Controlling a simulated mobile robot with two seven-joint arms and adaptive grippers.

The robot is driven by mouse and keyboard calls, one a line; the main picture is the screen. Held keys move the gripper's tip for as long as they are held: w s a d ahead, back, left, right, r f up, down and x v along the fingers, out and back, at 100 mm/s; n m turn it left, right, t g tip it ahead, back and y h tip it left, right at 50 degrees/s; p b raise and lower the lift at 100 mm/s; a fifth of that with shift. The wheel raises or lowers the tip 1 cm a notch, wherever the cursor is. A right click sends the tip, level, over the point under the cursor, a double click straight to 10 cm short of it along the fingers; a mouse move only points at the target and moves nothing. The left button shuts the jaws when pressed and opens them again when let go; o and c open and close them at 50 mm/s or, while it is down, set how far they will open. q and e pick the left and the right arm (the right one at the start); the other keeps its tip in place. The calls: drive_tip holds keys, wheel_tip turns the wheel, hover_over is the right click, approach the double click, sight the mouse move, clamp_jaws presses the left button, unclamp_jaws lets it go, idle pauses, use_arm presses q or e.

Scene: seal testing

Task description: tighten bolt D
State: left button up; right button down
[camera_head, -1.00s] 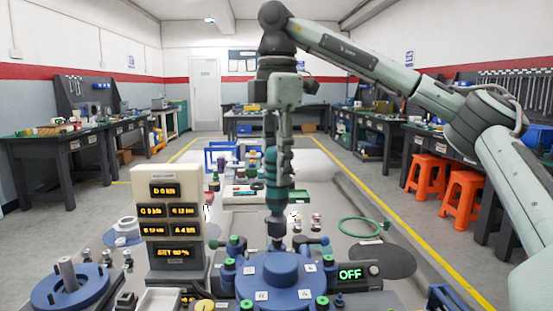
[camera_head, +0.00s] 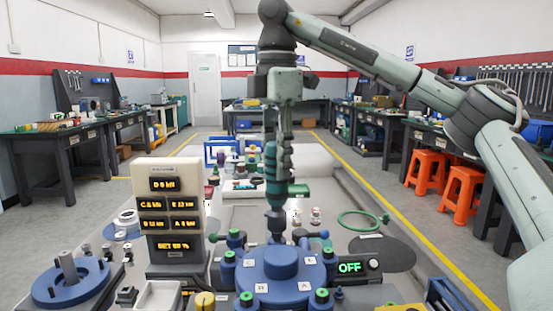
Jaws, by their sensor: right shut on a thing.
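My right gripper (camera_head: 277,142) points down from above and is shut on a teal power driver (camera_head: 273,178). The driver is upright, and its dark nose (camera_head: 276,224) reaches down to the far edge of the blue round flange (camera_head: 281,262). I cannot tell whether the nose is seated on a bolt. Bolt D cannot be made out; the far side of the flange is partly hidden behind the driver. Several green-topped bolts (camera_head: 322,295) stand around the flange, beside small letter labels. A cream readout panel (camera_head: 168,165) shows D at 0 kN. My left gripper is not in view.
A small box reading OFF (camera_head: 349,267) stands right of the flange. A green ring (camera_head: 358,221) and a dark round mat (camera_head: 382,252) lie beyond it. A second blue flange (camera_head: 72,284) with a post stands at left. A white tray (camera_head: 158,296) sits between them.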

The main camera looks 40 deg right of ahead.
drive_tip(key=shift+f+b, duration=0.7)
drive_tip(key=shift+f, duration=0.25)
idle(0.5)
drive_tip(key=shift+f, duration=0.15)
idle(0.7)
drive_tip(key=shift+r+p, duration=0.95)
drive_tip(key=shift+r, duration=1.65)
